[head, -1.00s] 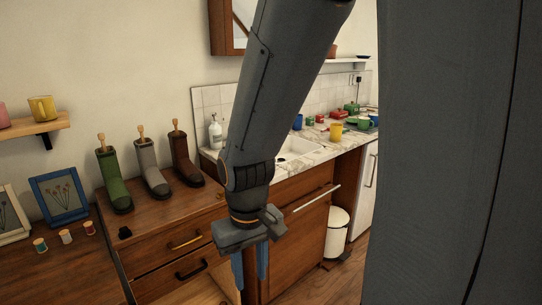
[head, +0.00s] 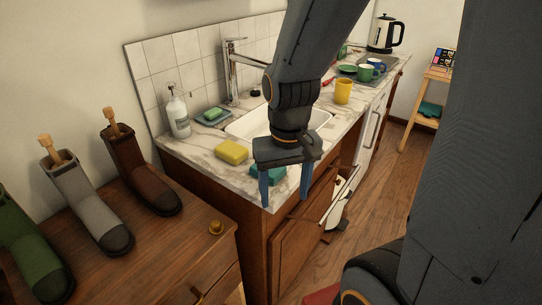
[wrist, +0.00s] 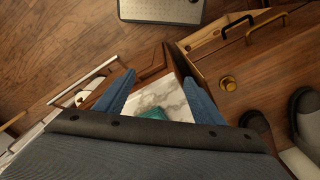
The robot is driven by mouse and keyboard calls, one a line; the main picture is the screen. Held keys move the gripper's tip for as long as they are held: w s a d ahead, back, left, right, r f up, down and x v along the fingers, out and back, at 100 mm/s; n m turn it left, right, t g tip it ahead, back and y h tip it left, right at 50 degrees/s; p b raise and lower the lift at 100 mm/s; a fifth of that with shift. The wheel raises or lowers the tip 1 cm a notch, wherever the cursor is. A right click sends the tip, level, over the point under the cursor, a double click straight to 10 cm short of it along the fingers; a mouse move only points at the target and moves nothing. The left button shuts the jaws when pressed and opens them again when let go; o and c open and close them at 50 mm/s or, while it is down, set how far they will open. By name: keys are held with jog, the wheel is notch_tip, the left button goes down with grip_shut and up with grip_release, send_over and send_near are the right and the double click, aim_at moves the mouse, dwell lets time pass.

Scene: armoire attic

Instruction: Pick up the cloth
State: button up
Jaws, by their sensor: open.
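A teal folded cloth (head: 268,175) lies on the marble counter (head: 185,147) near its front left corner, in front of the sink. It is partly hidden behind my gripper in the head view. In the wrist view the cloth (wrist: 152,113) shows between the fingers, close to the gripper body, which hides part of it. My gripper (head: 285,190) is open and empty, pointing down at the counter's front edge. In the wrist view its two blue fingers (wrist: 158,78) stand apart, with marble and floor between them.
A yellow sponge (head: 231,151) lies just left of the cloth. A soap bottle (head: 178,113), a tap (head: 235,65) and a yellow mug (head: 343,91) stand around the sink (head: 250,124). Boots (head: 140,165) stand on the wooden cabinet (head: 165,245) at left. Another teal item (head: 430,109) lies on a far stool.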

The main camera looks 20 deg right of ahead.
jog(key=o, duration=0.5)
jog(key=w+r+m+p, duration=0.2)
jog(key=w+m, duration=0.1)
jog(key=w+r+m+p, duration=0.2)
jog(key=w+r+m, duration=0.1)
jog(key=w, duration=0.1)
jog(key=w+r+m+p, duration=0.2)
jog(key=w+m, duration=0.1)
jog(key=w, duration=0.1)
jog(key=shift+d+r+m, duration=0.15)
jog(key=shift+d+m, duration=0.1)
jog(key=shift+m, duration=0.05)
jog(key=shift+o, duration=0.2)
jog(key=shift+w+p, duration=0.3)
jog(key=shift+p, duration=0.1)
notch_tip(320, 180, down, 2)
jog(key=shift+f+m, duration=0.15)
jog(key=shift+m, duration=0.15)
jog(key=f, duration=0.1)
jog(key=f+p, duration=0.1)
jog(key=f, duration=0.1)
jog(key=f+p, duration=0.1)
jog(key=shift+s+a+f, duration=0.15)
jog(key=shift+a+f, duration=0.1)
jog(key=shift+f, duration=0.5)
